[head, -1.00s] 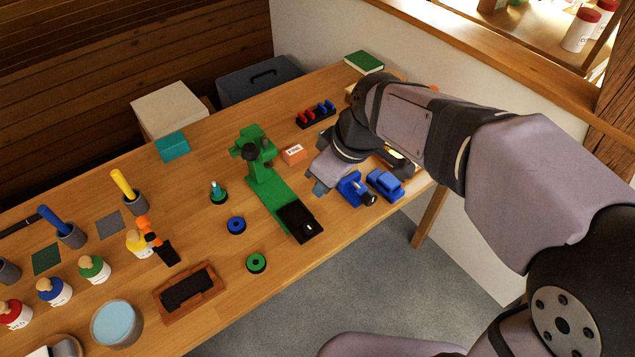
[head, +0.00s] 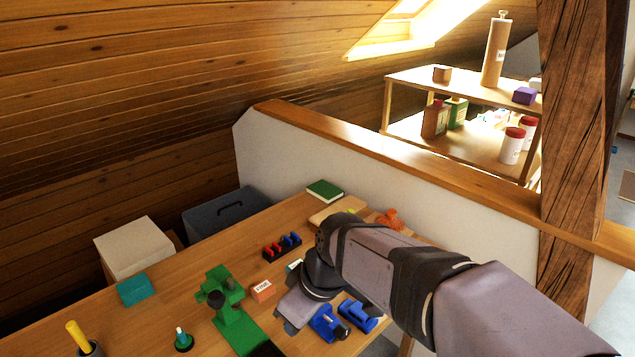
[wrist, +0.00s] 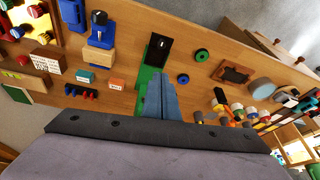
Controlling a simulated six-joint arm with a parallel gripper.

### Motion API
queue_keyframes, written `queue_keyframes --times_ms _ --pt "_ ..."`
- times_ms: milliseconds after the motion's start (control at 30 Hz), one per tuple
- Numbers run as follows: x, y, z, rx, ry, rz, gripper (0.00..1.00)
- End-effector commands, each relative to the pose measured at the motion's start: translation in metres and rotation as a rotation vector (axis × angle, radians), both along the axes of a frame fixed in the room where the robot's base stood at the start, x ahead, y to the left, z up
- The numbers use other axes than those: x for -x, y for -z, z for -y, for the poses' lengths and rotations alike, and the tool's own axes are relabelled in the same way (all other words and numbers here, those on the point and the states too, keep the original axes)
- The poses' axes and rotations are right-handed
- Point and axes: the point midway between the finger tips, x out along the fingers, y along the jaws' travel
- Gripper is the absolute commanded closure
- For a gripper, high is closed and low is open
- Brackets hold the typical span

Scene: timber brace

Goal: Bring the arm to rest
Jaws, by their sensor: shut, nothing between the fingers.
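My gripper (wrist: 162,97) shows in the wrist view with its two fingers pressed together and nothing between them. It hangs above the wooden workbench (wrist: 120,98), over the green tool stand (wrist: 146,78) with the black base plate. In the head view my gripper (head: 287,318) is above the bench, between the green stand (head: 228,316) on its left and the blue clamp-like tools (head: 338,320) on its right. The fingertips are hard to make out there. No object is in my grip.
An orange box (head: 263,290) stands close by my gripper. A low white wall (head: 350,170) borders the bench. A timber post (head: 580,150) stands at right.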

Motion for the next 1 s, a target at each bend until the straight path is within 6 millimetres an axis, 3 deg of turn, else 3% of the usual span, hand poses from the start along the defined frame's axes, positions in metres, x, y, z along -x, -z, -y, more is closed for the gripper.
queue_keyframes --times_ms 133,267,400,500,600,700,1000 --pt "-0.007 0.000 0.002 -0.026 0.168 -0.022 1.00" --pt "0.005 0.029 0.021 0.002 0.362 -0.085 1.00" --pt "0.046 0.078 0.070 0.098 0.573 -0.175 1.00" --pt "0.076 0.097 0.115 0.170 0.669 -0.227 1.00" --pt "0.104 0.102 0.155 0.214 0.752 -0.281 1.00" --pt "0.113 0.098 0.175 0.212 0.834 -0.307 1.00" --pt "0.107 0.087 0.199 0.189 0.947 -0.308 1.00"
